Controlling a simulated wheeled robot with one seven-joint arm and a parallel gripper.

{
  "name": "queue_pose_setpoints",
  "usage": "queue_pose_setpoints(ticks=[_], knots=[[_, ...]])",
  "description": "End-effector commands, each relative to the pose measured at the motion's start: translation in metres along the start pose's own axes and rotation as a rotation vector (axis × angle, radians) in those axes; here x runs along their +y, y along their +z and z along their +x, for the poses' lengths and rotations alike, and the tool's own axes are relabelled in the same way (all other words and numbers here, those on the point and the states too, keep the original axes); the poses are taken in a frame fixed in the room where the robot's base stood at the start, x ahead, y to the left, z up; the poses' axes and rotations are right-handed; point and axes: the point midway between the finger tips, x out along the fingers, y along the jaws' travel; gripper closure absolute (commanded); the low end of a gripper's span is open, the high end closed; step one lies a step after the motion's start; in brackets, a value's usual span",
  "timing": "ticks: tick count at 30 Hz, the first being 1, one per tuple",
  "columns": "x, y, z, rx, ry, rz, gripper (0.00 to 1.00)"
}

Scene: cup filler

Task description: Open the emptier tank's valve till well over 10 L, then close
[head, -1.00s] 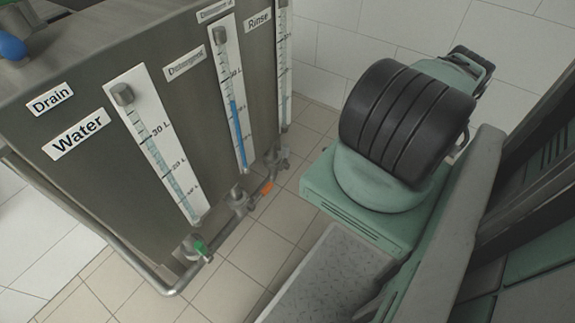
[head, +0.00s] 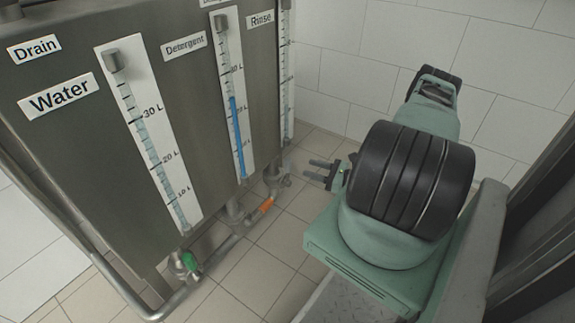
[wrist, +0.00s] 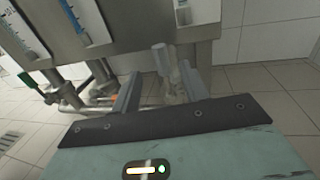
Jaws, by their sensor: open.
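A grey metal tank unit carries labels Water (head: 58,96), Detergent (head: 184,46) and Rinse (head: 261,20). The water gauge (head: 150,135) has a pale tube; its level is hard to read. The detergent gauge (head: 235,100) shows a blue column above its middle. The rinse gauge (head: 287,75) is narrow and edge-on, so its level is unclear. A green valve handle (head: 190,263) sits below Water, an orange one (head: 266,205) below Detergent. My gripper (head: 308,171) is open and empty, right of the rinse-end valve (head: 277,178). In the wrist view, pale valve fittings (wrist: 165,62) show beyond the fingers.
A metal pipe (head: 150,308) runs low along the tank front and joins the valves. Tiled floor (head: 275,245) lies open in front. A white tiled wall (head: 340,60) stands behind. A Drain label (head: 34,48) is at upper left.

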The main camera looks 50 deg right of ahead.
Motion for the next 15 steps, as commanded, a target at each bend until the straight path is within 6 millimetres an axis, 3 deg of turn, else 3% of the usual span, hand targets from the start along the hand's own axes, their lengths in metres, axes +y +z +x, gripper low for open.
queue_pose_setpoints(ticks=[9,15], knots=[[0.001,-0.003,0.065,0.001,0.004,-0.001,0.56],[0.0,-0.002,0.09,0.0,0.002,-0.002,0.56]])
